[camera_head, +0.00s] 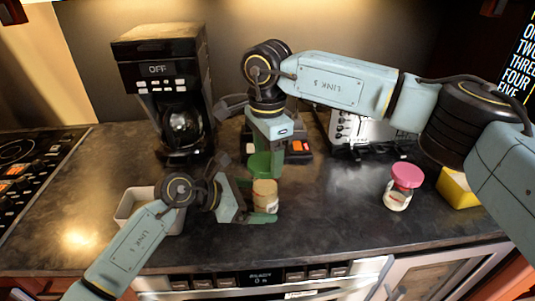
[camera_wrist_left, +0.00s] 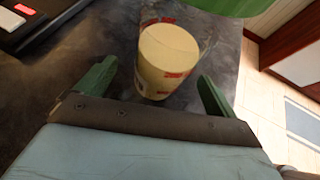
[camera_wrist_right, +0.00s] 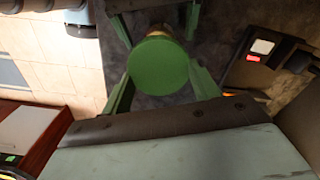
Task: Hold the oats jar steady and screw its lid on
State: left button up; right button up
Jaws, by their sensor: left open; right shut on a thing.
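The oats jar (camera_head: 265,194), clear with pale contents, stands on the counter near its front edge. My left gripper (camera_head: 256,201) is open, with one finger on either side of the jar. In the left wrist view the jar (camera_wrist_left: 168,58) sits between the two green fingers, with a gap at each side. My right gripper (camera_head: 266,160) comes down from above and is shut on the green lid (camera_wrist_right: 158,64). The lid is above the jar's top and looks slightly to its back left in the head view. Whether it touches the rim is unclear.
A jar with a pink lid (camera_head: 402,186) and a yellow box (camera_head: 458,188) stand at the right. A white container (camera_head: 128,205) is at the left, partly behind my left arm. A coffee maker (camera_head: 165,85) and a silver appliance (camera_head: 368,130) stand at the back.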

pick_arm(q)
jog(key=shift+w+d+f, duration=0.2)
jog(key=shift+d+f, duration=0.15)
jog(key=shift+d, duration=0.25)
jog(key=c, duration=1.2)
